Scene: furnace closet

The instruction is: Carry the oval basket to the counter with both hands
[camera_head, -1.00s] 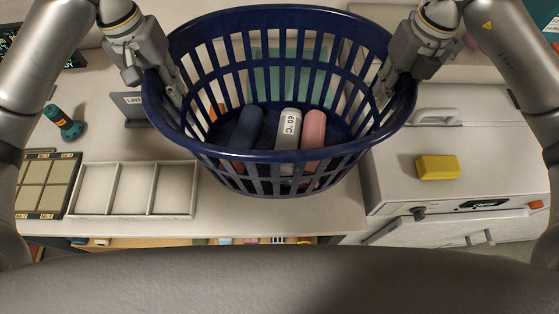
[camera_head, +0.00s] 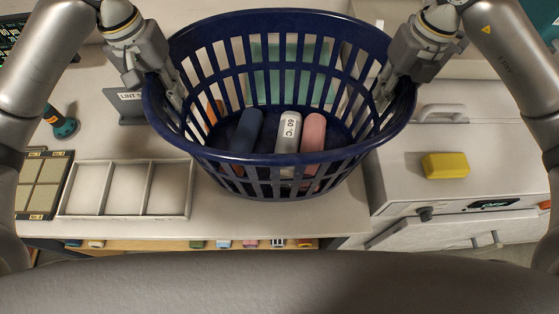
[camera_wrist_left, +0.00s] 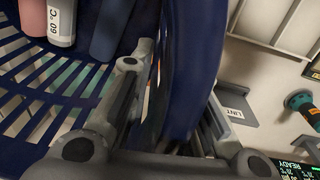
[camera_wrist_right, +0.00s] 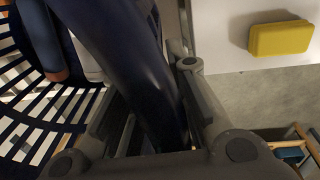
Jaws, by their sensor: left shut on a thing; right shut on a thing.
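The dark blue oval basket (camera_head: 270,158) is in the middle of the head view, above or at the light counter (camera_head: 330,212); I cannot tell whether its base touches. Inside lie a dark blue roll (camera_head: 246,130), a grey bottle marked 60 °C (camera_head: 288,132), a pink roll (camera_head: 313,132) and something orange (camera_head: 214,112). My left gripper (camera_head: 172,95) is shut on the basket's left rim, which also runs between its fingers in the left wrist view (camera_wrist_left: 190,65). My right gripper (camera_head: 385,92) is shut on the right rim, seen between its fingers in the right wrist view (camera_wrist_right: 135,60).
A three-part tray (camera_head: 128,215) and a sample board (camera_head: 42,185) lie at left. Behind them stand a LINT holder (camera_head: 128,105) and a teal-and-black tool (camera_head: 63,124). A yellow sponge (camera_head: 445,165) sits on the white machine (camera_head: 400,195) at right. Small items line a lower shelf.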

